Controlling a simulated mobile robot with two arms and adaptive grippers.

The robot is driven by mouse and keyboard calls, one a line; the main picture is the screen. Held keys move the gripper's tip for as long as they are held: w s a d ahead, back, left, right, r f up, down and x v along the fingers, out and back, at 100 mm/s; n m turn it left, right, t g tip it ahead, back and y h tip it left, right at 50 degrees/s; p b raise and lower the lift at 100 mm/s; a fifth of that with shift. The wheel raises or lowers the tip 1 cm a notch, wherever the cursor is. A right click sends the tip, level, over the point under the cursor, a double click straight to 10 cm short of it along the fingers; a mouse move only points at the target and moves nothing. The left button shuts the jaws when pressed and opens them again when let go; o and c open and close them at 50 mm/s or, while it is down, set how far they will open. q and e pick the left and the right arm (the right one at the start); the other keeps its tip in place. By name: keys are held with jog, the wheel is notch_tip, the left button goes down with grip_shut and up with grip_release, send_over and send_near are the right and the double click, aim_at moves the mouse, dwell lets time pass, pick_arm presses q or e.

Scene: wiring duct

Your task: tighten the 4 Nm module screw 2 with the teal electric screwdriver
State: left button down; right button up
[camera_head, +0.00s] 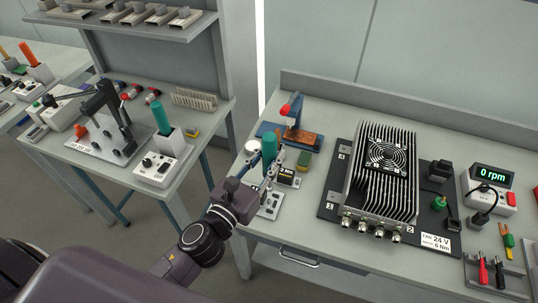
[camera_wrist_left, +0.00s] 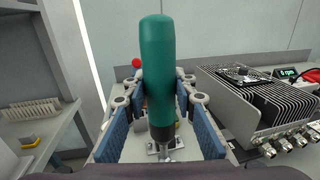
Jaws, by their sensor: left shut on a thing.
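The teal electric screwdriver (camera_head: 269,147) stands upright in my left gripper (camera_head: 264,178). In the left wrist view the screwdriver (camera_wrist_left: 157,75) is between the blue finger pads, its dark lower end pointing down at a small metal plate (camera_wrist_left: 165,150). Whether it still sits in a holder is unclear. A display reading "2 Nm" (camera_head: 288,170) is beside the gripper. The black finned module (camera_head: 384,168) with a fan lies on a dark plate (camera_head: 331,203) to the right. The "2" mark (camera_head: 410,230) is at its near right corner; I cannot make out the screw there. My right gripper is out of view.
A label (camera_head: 436,242) reads "FAN 24 V" and seemingly "6 Nm". A blue fixture with a red knob (camera_head: 291,122) stands behind the gripper. Another teal-handled tool (camera_head: 160,119) is on the left bench.

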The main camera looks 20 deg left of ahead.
pick_arm(q)
jog(key=shift+w+f+b, duration=0.1)
jog(key=shift+f+b, duration=0.15)
jog(key=shift+b, duration=0.05)
jog(key=f+b, duration=0.2)
jog(key=shift+s+f+b, duration=0.2)
jog(key=shift+f+b, duration=0.1)
jog(key=shift+f, duration=0.05)
jog(key=shift+w+f+b, duration=0.15)
jog(key=shift+f+b, duration=0.6)
jog(key=shift+f, duration=0.15)
